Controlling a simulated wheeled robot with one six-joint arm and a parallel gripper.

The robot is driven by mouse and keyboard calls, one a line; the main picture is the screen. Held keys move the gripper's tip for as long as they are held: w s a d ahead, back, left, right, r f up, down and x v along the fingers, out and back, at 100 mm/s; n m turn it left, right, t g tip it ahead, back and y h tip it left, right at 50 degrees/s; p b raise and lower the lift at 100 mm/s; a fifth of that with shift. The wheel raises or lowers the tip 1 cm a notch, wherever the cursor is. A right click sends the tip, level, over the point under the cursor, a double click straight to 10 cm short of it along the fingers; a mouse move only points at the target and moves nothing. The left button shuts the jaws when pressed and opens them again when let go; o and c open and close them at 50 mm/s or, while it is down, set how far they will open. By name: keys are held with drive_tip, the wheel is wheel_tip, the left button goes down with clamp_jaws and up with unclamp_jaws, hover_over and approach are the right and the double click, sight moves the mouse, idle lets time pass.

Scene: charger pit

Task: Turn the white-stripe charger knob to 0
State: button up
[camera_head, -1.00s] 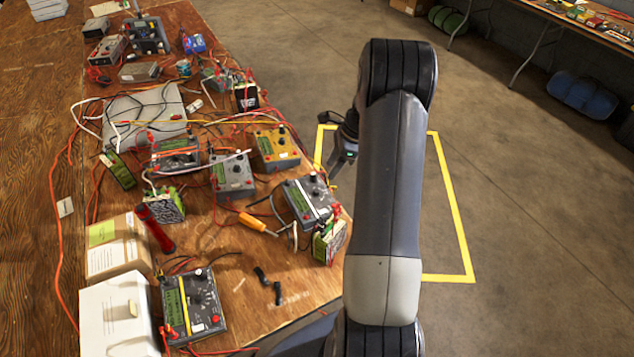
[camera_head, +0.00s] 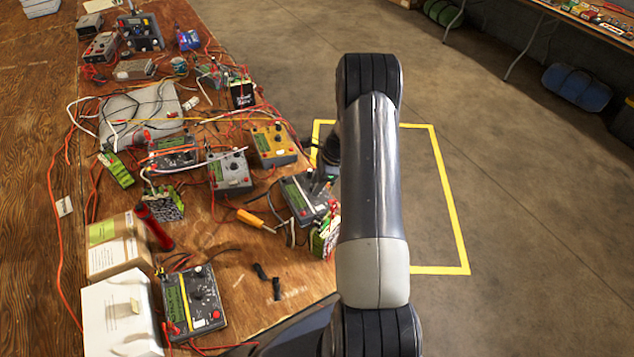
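The white-stripe charger (camera_head: 299,201) is a dark grey box with a green display and a pale stripe, near the right edge of the bench. My gripper (camera_head: 322,184) is at the charger's upper right part, in front of or over its knob side. The knob is hidden or too small to make out there. I cannot tell whether the gripper touches the charger, or whether its fingers are open or shut. My arm covers the area just right of it.
A grey charger (camera_head: 230,174) and a yellow charger (camera_head: 272,146) stand close by on the left. A green battery pack (camera_head: 324,236) is just in front. Loose cables and an orange-handled tool (camera_head: 250,218) lie around. A yellow-stripe charger (camera_head: 192,303) is at the front left.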

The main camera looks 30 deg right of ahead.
clamp_jaws()
drive_tip(key=shift+f+n+b, duration=0.1)
drive_tip(key=shift+n+b, duration=0.2)
drive_tip(key=shift+b, duration=0.2)
drive_tip(key=shift+w+f+n+g+b, duration=0.1)
drive_tip(key=shift+n+g+b, duration=0.2)
drive_tip(key=shift+n+b, duration=0.75)
drive_tip(key=n+b, duration=0.2)
drive_tip(key=shift+w+n+g, duration=0.1)
drive_tip(key=shift+n+g, duration=0.2)
drive_tip(key=shift+n, duration=0.05)
drive_tip(key=n+b, duration=0.2)
drive_tip(key=n, duration=0.1)
drive_tip(key=shift+w+n+g, duration=0.1)
drive_tip(key=shift+n+g, duration=0.2)
drive_tip(key=shift+g, duration=0.1)
drive_tip(key=shift+w+r+n+g+b, duration=0.15)
drive_tip(key=shift+n+b, duration=0.3)
drive_tip(key=shift+n, duration=0.3)
drive_tip(key=shift+s+r+n+g+b, duration=0.15)
drive_tip(key=shift+n+b, duration=0.25)
drive_tip(key=shift+n, duration=0.35)
drive_tip(key=shift+w, duration=0.1)
